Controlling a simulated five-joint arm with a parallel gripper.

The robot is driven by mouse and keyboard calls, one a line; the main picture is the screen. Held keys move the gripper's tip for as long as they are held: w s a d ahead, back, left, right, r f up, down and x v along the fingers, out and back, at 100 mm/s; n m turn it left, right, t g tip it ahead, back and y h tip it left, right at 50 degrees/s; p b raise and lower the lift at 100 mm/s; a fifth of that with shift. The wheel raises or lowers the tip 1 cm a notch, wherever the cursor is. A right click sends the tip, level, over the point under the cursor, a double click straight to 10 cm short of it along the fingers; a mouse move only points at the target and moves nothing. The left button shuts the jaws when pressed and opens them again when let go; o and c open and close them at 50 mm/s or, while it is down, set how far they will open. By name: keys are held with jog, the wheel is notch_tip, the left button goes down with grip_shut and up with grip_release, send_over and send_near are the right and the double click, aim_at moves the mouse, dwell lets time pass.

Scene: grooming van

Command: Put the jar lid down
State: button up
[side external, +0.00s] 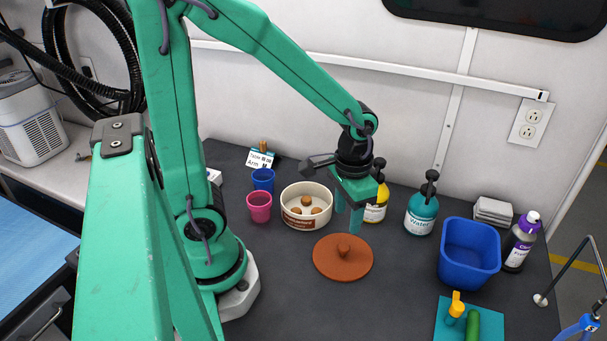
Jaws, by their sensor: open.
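The jar lid (328,261), a terracotta-brown disc with a knob in its middle, lies flat on the dark worktop with its knob up. My gripper (347,216) points down just behind the lid. Its two teal fingers are apart, with nothing seen between them, and they appear clear of the lid. A cream jar (300,222) with a brown label stands open behind and to the left of the lid. A few brown pieces show inside it. None of the lid's top is hidden.
Pink (259,211) and blue (263,179) cups stand left of the jar. Yellow (376,211) and teal (420,216) pump bottles stand behind and right of my gripper. A blue bin (468,262) and teal mat (490,328) are farther right. Worktop in front of the lid is clear.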

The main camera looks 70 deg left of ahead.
jog(key=shift+r, duration=1.6)
jog(key=shift+r, duration=0.15)
jog(key=s+a+r+t, duration=0.2)
jog(key=s+r+t, duration=0.3)
jog(key=r, duration=0.5)
jog(key=shift+t, duration=0.3)
jog(key=shift+s, duration=0.1)
jog(key=shift+c, duration=0.5)
